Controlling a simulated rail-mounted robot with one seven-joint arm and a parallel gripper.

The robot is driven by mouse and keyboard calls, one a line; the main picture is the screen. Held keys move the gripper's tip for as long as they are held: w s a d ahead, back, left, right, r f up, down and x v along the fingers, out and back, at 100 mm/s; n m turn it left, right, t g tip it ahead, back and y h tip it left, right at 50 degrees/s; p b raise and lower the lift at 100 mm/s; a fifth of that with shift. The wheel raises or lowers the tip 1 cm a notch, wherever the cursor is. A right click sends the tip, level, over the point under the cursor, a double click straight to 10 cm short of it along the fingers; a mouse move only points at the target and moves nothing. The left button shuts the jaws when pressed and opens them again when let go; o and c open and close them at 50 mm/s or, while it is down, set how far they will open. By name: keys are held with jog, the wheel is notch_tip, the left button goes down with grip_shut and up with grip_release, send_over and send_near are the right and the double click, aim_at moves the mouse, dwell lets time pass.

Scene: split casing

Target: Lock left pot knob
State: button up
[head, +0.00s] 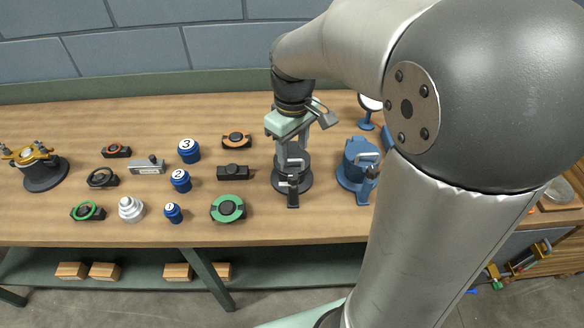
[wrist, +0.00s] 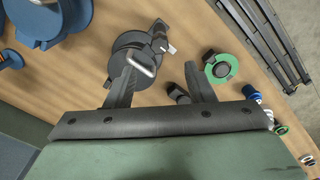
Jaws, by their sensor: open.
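The left pot (head: 306,181) is a dark round casing on the table below my gripper. It shows in the wrist view (wrist: 128,42) with a pale loop handle (wrist: 141,66) and a dark knob (wrist: 159,38) at its side. In the head view the dark knob piece (head: 293,198) points toward the front edge. Contact cannot be told. In the head view the gripper hides part of the pot.
A blue pot (head: 356,172) stands close to the right. To the left are a green ring part (head: 228,208), a black block (head: 232,172), an orange ring part (head: 237,140) and several numbered blue weights (head: 180,181). A gold-topped pot (head: 42,173) stands far left.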

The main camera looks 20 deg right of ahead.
aim_at(293, 176)
notch_tip(293, 176, down, 9)
dwell(0.3)
jog(key=c, duration=1)
